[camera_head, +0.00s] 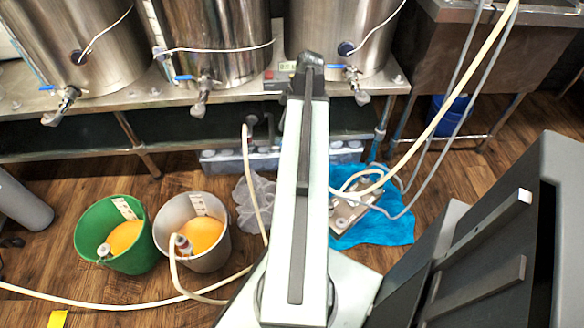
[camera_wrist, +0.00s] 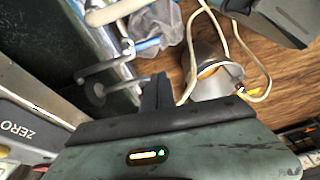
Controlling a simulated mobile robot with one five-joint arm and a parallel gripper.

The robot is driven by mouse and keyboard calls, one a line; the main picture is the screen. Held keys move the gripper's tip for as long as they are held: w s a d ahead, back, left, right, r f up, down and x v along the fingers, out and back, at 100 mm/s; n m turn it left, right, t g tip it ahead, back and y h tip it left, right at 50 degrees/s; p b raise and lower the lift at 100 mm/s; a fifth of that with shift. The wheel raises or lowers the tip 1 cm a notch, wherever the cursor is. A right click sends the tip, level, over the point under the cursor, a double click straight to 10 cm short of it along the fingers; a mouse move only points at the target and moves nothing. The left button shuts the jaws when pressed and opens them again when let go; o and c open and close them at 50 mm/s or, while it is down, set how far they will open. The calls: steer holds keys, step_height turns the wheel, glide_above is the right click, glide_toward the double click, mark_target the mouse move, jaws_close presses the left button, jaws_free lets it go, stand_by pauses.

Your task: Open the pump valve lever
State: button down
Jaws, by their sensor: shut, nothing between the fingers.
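In the wrist view my gripper (camera_wrist: 157,88) shows as two dark fingers pressed together, with nothing between them. A small blue lever (camera_wrist: 147,44) is beyond and slightly left of the fingertips, on a metal fitting beside a pale hose (camera_wrist: 115,11). It looks apart from the fingers. I cannot tell for sure that it is the pump valve lever, or its exact angle. In the head view a dark fitting (camera_head: 262,127) with a hose is under the steel bench, left of my arm. My arm covers part of that area and my gripper is hidden there.
Steel tanks (camera_head: 215,35) with blue-handled taps stand on the bench (camera_head: 150,97). A green bucket (camera_head: 90,230) and a grey bucket (camera_head: 165,232) with orange liquid stand on the floor. Hoses (camera_head: 120,306) cross the floor. A blue cloth (camera_head: 385,230) lies right of my arm.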

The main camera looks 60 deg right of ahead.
steer(key=s+d+f+b, duration=0.2)
steer(key=s+d+f, duration=0.2)
steer(key=s, duration=0.1)
steer(key=b+x, duration=0.8)
steer(key=x, duration=0.1)
steer(key=shift+w+n+t, duration=0.3)
steer(key=shift+n, duration=0.1)
steer(key=shift+a, duration=0.15)
steer(key=shift+s, duration=0.1)
